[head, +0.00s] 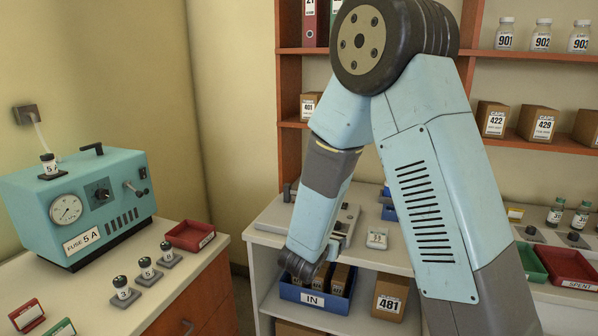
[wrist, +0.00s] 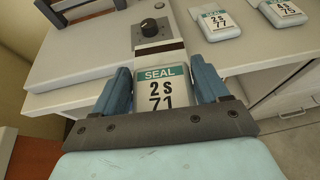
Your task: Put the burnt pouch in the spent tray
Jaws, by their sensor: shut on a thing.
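My gripper (wrist: 162,76) is shut on a pale pouch (wrist: 161,94) with a teal and white label reading "SEAL 2 s 71", held between its two blue fingers in the wrist view. A dark brown band (wrist: 159,46) shows just beyond the pouch's far end; I cannot tell whether it is a scorch on the pouch or part of the device behind. In the head view my arm hides the held pouch. The spent tray (head: 570,284) is red, marked "SPENT", on the right-hand counter, far to the right of my gripper.
A device with a black knob (wrist: 149,26) lies just beyond the pouch. Pouches labelled 77 (wrist: 214,23) and 75 (wrist: 283,12) lie to its right. A green tray (head: 531,263) adjoins the spent tray. Another red tray (head: 190,236) is at left. A blue "IN" bin (head: 313,300) stands below.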

